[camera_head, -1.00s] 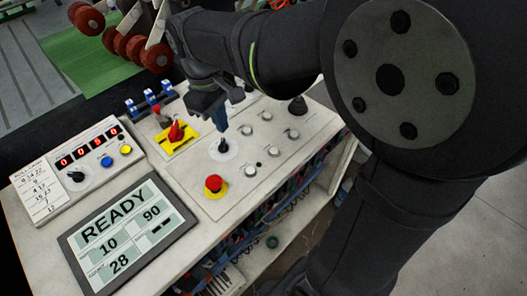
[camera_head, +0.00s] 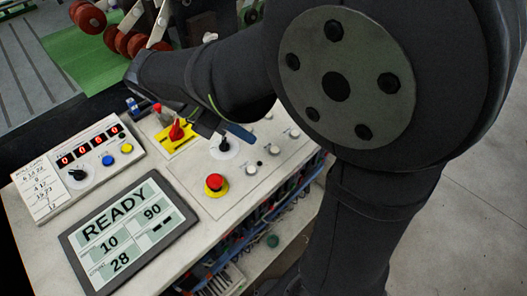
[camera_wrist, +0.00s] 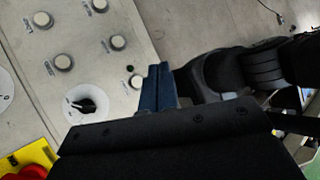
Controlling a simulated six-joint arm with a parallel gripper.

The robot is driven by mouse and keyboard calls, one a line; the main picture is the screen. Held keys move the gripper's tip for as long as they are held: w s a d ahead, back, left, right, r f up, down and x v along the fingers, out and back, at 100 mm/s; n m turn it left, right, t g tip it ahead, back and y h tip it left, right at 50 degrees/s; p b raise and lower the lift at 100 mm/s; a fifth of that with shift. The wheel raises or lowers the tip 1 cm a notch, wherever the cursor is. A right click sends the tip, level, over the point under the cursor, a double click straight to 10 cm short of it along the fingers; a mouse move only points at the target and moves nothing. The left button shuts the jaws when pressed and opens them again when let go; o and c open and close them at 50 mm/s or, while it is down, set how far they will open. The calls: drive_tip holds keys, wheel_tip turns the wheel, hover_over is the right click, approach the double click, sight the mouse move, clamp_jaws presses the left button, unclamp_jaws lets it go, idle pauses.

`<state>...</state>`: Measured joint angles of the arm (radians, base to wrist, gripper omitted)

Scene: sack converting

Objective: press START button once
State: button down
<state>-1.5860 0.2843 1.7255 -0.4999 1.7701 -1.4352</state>
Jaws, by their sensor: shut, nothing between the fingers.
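Several pale round buttons sit on the sloped grey panel (camera_head: 219,206); two show clearly in the head view, a right one (camera_head: 294,132) and a nearer one (camera_head: 274,149). In the wrist view several buttons show at upper left, including one (camera_wrist: 118,42) and a lower one (camera_wrist: 136,81) close to the fingers. I cannot read any START label. My gripper (camera_head: 250,136) is shut and empty, its blue fingers tilted sideways above the panel, near a black selector knob (camera_head: 225,144). In the wrist view the fingertips (camera_wrist: 160,68) lie right of the knob (camera_wrist: 88,106). I see no contact with a button.
A red mushroom button (camera_head: 214,182) stands on the near panel. A red handle on a yellow plate (camera_head: 175,132) is at the left. A READY screen (camera_head: 128,232) and a counter box with blue (camera_head: 108,160) and yellow (camera_head: 127,148) buttons stand further left.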

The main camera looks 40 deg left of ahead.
sight(251, 170)
drive_tip(key=shift+f, duration=0.1)
drive_tip(key=shift+f, duration=4.35)
drive_tip(key=shift+f, duration=0.4)
